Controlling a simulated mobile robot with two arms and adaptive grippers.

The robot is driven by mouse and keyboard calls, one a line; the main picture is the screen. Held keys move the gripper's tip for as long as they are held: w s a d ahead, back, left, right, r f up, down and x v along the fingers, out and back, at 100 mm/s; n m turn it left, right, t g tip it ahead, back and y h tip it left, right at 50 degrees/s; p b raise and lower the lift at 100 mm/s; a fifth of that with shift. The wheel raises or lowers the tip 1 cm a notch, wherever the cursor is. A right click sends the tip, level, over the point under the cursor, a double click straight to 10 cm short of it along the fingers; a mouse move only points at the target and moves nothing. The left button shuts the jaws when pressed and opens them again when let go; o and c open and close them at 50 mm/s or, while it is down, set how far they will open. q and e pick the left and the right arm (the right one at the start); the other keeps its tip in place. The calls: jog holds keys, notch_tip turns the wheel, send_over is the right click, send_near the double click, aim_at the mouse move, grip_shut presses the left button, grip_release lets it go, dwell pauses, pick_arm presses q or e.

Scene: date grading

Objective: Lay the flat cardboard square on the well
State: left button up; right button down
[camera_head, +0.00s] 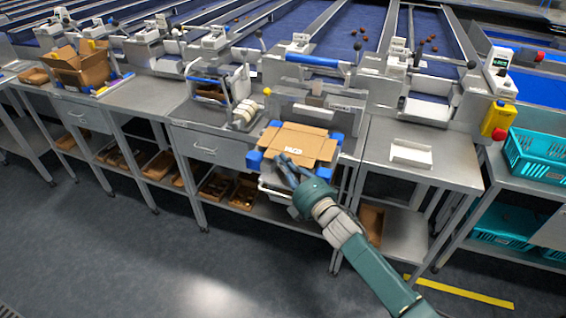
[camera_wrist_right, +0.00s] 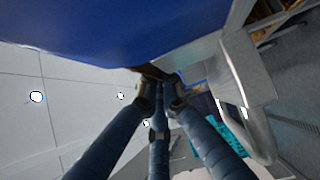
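The flat brown cardboard square (camera_head: 305,139) lies about level over the well, covering its opening. Blue corner pieces of the well (camera_head: 254,160) show around it. My right gripper (camera_head: 285,163) is at the front left edge of the cardboard, its fingers drawn together there. In the right wrist view the fingertips (camera_wrist_right: 161,84) close in around a thin brown edge (camera_wrist_right: 152,72), beside a large blue surface. Whether the cardboard fully rests on the well is hard to tell. My left gripper is not in view.
A white tray (camera_head: 410,153) lies on the bench at the right. Teal crates (camera_head: 537,157) stand farther right. An open cardboard box (camera_head: 80,66) is at the far left. Wooden trays (camera_head: 243,193) sit on the lower shelf. The floor in front is clear.

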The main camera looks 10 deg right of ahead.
jog(key=shift+f+b, duration=0.45)
jog(key=shift+f, duration=0.1)
jog(key=c, duration=1.9)
grip_release()
jog(key=shift+o, duration=0.2)
jog(key=shift+s, duration=0.1)
